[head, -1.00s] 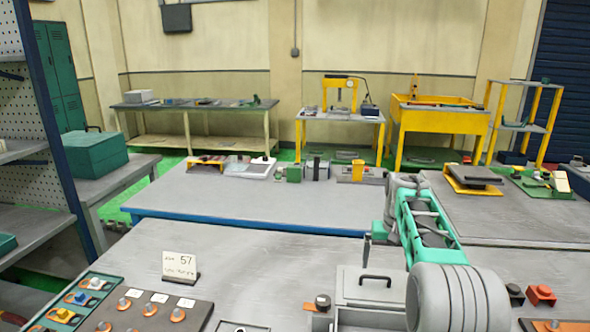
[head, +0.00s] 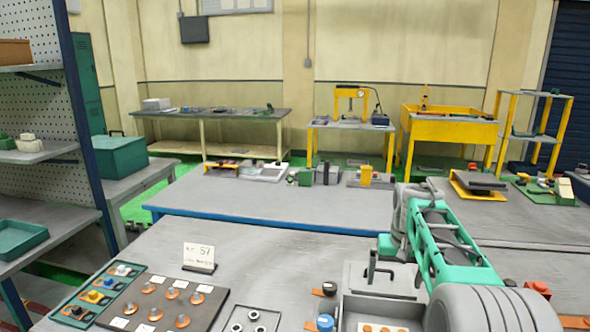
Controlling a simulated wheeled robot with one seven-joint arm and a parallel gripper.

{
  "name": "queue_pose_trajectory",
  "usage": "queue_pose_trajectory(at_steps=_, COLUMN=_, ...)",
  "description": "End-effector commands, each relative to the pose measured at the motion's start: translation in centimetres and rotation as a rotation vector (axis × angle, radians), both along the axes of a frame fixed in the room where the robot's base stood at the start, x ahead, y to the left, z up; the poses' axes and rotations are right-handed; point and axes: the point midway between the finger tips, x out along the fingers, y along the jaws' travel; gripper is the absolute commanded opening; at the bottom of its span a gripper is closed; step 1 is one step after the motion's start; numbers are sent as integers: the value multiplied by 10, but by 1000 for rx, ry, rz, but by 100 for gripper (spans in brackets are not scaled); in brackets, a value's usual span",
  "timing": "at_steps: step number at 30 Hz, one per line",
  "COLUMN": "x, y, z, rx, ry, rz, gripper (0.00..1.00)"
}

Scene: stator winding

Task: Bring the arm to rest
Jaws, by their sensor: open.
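My arm (head: 440,235) reaches from the lower right into the middle right of the head view. It has a green lattice link and grey rounded joints. The arm is bent, with its upper joint above the workbench (head: 270,265). My gripper cannot be made out; the end of the arm does not show. Nothing held can be seen.
A grey box (head: 350,312) with a dark-handled lid stands beside the arm. A card marked 57 (head: 199,257), a dark board of copper-coloured pieces (head: 150,290) and a green tray (head: 70,313) lie left. The bench's middle is mostly bare.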

Motion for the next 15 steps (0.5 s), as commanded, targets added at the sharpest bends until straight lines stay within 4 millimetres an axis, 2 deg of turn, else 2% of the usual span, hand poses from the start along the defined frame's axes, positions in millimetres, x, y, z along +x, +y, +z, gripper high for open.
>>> queue_pose_trajectory(at_steps=5, x=-38, y=24, z=15, rx=-4, ry=-26, rz=31, gripper=100)
queue_pose_trajectory(at_steps=8, x=-68, y=40, z=21, rx=-8, ry=-45, rz=54, gripper=100)
queue_pose_trajectory(at_steps=11, x=-110, y=59, z=22, rx=-11, ry=-71, rz=82, gripper=100)
queue_pose_trajectory(at_steps=15, x=-188, y=86, z=4, rx=-15, ry=-115, rz=134, gripper=100)
